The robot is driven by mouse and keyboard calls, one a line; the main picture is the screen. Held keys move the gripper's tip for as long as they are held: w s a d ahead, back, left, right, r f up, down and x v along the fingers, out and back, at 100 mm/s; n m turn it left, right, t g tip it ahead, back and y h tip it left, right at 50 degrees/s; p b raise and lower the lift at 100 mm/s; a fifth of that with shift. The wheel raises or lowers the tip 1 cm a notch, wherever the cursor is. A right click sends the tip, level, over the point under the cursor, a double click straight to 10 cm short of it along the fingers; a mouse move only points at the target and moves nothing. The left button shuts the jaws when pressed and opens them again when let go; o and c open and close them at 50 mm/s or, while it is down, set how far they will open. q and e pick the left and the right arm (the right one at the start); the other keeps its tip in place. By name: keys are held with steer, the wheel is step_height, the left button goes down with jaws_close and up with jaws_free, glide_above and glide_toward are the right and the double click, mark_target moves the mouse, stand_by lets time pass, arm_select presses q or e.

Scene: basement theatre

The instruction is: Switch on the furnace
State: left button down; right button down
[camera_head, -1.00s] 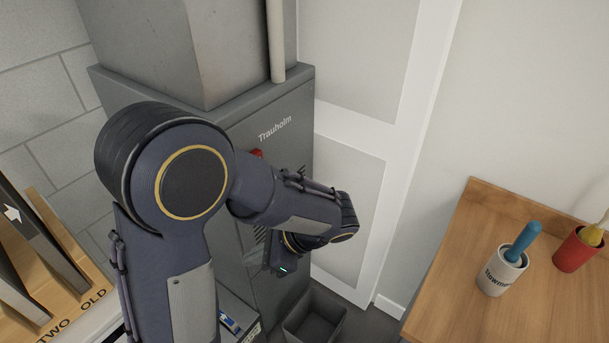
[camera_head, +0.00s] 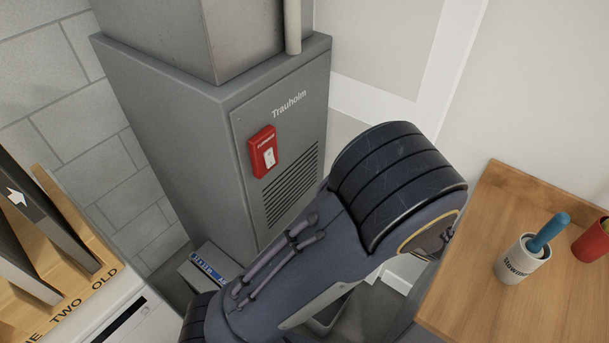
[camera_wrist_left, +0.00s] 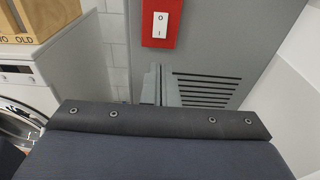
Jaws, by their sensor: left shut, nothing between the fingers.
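The grey furnace (camera_head: 165,125), labelled Trauholm, stands against the block wall in the head view. A red switch plate (camera_head: 257,138) with a white rocker (camera_head: 270,157) is on its front, above the vent slots. In the left wrist view the red plate (camera_wrist_left: 150,30) is at the top, and its rocker (camera_wrist_left: 160,24) has O above and I below. My left gripper (camera_wrist_left: 160,84) shows in the left wrist view, shut and empty, below the plate in the picture and apart from it. In the head view my arm crosses the lower middle and its gripper cannot be made out. My right gripper is not in view.
A wooden desk (camera_head: 460,290) with a white cup (camera_head: 522,262) and a red cup (camera_head: 592,243) stands at the right. A white washer (camera_wrist_left: 70,60) with a wooden box (camera_wrist_left: 35,18) on top is at the left. A small box (camera_head: 205,265) lies by the furnace's base.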

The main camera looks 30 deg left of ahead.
mark_target(272, 164)
arm_select(q)
steer(key=a, duration=0.4)
steer(key=a+f, duration=0.1)
steer(key=a, duration=0.3)
steer(key=w+a+p, duration=0.1)
steer(key=a, duration=0.3)
steer(key=shift+a+f, duration=0.3)
steer(key=shift+a, duration=0.35)
steer(key=shift+a+f, duration=0.15)
steer(key=shift+f, duration=0.05)
steer(key=shift+w+r, duration=0.1)
